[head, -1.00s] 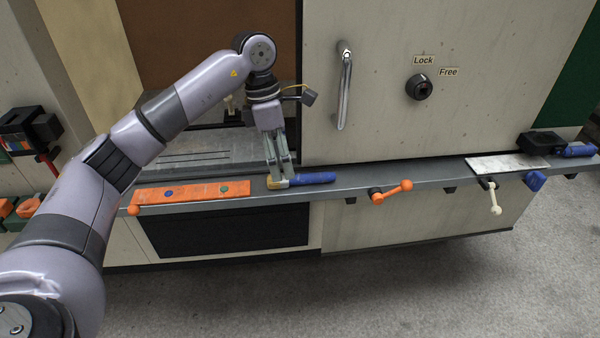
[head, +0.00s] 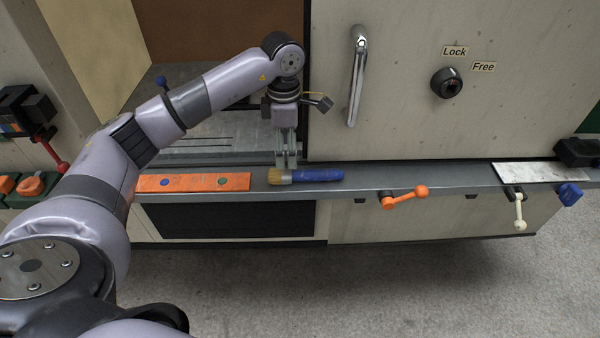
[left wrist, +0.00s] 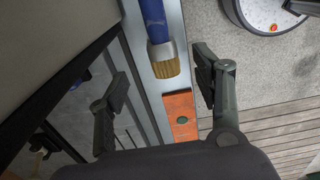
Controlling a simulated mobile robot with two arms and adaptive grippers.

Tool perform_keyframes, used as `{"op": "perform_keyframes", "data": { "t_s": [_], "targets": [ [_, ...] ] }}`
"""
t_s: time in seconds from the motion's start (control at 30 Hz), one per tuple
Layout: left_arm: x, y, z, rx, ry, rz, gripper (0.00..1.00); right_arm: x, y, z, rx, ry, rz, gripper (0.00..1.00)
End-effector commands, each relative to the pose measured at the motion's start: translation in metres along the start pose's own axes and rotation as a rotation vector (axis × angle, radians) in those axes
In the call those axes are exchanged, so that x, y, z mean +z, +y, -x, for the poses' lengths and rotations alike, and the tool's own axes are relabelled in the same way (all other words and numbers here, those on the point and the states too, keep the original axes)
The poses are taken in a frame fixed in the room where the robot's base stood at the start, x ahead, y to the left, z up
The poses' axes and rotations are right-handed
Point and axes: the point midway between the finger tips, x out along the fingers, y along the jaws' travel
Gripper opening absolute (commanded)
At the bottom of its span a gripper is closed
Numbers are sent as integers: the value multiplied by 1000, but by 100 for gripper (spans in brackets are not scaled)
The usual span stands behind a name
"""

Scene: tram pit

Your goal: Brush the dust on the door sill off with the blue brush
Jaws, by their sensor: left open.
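The blue brush (head: 318,175) lies flat on the grey ledge, its tan bristles pointing left. My left gripper (head: 287,163) is open and empty, with its fingertips just behind the metal collar and bristles. I cannot tell whether they touch the brush. In the left wrist view the brush handle (left wrist: 154,20) and bristles lie between and beyond the spread fingers (left wrist: 160,72). The grooved metal door sill (head: 200,145) is in the open doorway behind the ledge, partly hidden by my left arm. Dust on it cannot be made out. My right gripper is not in view.
An orange strip (head: 193,183) lies on the ledge left of the brush. An orange handle (head: 405,197) and a cream handle (head: 519,209) jut from the ledge at right. The door panel (head: 400,110) with a metal handle (head: 357,75) rises behind the brush.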

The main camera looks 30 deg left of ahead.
Motion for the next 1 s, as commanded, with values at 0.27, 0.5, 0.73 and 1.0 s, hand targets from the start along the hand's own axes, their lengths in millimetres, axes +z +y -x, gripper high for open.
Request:
{"op": "perform_keyframes", "data": {
  "t_s": [0.27, 0.5, 0.73, 1.0],
  "targets": [
    [0, 0, -26, 0, 0, 0, 60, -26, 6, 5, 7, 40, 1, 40],
    [2, -5, -57, -5, 1, 0, 60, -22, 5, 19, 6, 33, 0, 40],
    [3, -3, -77, 0, -1, 0, 60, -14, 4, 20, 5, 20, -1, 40],
    [3, -3, -77, 0, -1, 0, 55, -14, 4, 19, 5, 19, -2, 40]
  ]
}}
